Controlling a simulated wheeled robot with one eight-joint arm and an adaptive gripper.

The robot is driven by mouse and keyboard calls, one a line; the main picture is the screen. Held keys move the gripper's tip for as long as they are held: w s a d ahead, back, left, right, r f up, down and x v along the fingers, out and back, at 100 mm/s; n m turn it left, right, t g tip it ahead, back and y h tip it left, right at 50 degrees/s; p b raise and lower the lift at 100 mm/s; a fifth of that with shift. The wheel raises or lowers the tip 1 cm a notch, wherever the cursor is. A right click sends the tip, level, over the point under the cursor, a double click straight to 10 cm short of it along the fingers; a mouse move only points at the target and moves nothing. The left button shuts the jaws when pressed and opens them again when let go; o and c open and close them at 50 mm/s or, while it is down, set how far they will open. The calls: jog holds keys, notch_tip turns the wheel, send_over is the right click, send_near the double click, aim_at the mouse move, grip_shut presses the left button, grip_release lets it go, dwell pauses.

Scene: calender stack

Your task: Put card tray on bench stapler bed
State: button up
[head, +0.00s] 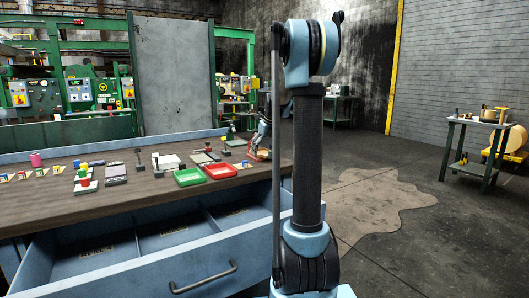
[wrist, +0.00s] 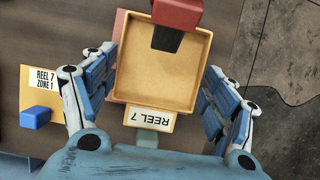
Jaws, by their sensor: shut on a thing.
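The card tray (wrist: 155,85) is a shallow tan square tray with an upside-down "REEL 7" label on its near edge. My gripper (wrist: 157,76) has its blue-padded fingers on the tray's left and right sides, shut on it. A red block with a dark tongue (wrist: 168,38), seemingly the bench stapler, overlaps the tray's far edge in the wrist view.
A yellow card marked "REEL 7 ZONE 1" (wrist: 43,98) lies left of my gripper with a blue block (wrist: 36,117) on it. Green (head: 188,177) and red (head: 220,171) trays stand nearby on the bench. An open drawer (head: 150,240) projects in front.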

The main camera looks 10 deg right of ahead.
jog(key=shift+a+f, duration=0.15)
jog(key=shift+a, duration=0.15)
jog(key=o, duration=1)
jog(key=shift+o, duration=0.2)
jog(key=v, duration=1.2)
jog(key=shift+s+d, duration=0.1)
